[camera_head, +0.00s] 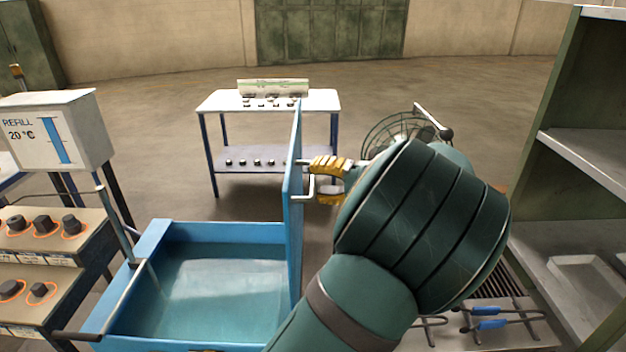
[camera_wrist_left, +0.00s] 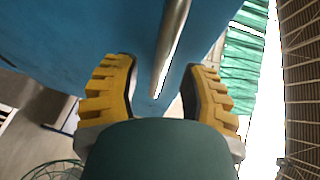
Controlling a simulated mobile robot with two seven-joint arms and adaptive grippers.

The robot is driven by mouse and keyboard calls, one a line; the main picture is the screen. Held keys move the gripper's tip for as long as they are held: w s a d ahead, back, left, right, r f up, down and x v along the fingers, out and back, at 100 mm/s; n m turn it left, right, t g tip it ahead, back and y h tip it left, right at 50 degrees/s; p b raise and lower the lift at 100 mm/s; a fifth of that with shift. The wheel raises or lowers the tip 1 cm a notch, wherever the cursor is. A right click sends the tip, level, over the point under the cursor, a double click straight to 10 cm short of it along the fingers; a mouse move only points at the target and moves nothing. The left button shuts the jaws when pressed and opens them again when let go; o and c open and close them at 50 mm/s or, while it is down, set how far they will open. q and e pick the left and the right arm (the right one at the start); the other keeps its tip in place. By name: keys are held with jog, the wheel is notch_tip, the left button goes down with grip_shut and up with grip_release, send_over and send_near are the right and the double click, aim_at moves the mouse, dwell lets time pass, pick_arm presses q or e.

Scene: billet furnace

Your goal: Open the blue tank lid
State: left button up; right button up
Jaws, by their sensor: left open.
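The blue tank (camera_head: 145,300) is at the lower left of the head view, its top uncovered and water (camera_head: 215,285) showing inside. Its blue lid (camera_head: 294,215) stands upright, seen nearly edge-on, along the tank's right side. A metal bar handle (camera_head: 310,188) sticks out from the lid's right face. My left gripper (camera_head: 322,180) is open beside that face, its yellow fingers at the handle. In the left wrist view the handle (camera_wrist_left: 172,40) runs between the two spread fingers, in front of the blue lid (camera_wrist_left: 80,30). I cannot tell whether they touch it. My right gripper is not in view.
A refill box (camera_head: 55,130) and a knob panel (camera_head: 45,235) stand left of the tank. A white-topped table (camera_head: 215,101) is behind it. A fan (camera_head: 385,130) and a shelf unit (camera_head: 580,190) are to the right. Open floor lies farther back.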

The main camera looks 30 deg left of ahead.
pick_arm(q)
jog(key=shift+x, duration=0.95)
grip_shut()
jog(key=s+a+h, duration=0.1)
jog(key=s+a, duration=0.2)
jog(key=a, duration=0.3)
jog(key=s+a+n+t+h+p, duration=0.1)
jog(key=s+a+h, duration=0.1)
jog(key=s+a, duration=0.2)
jog(key=x, duration=0.2)
jog(key=shift+s+a, duration=0.25)
jog(key=shift+a, duration=0.1)
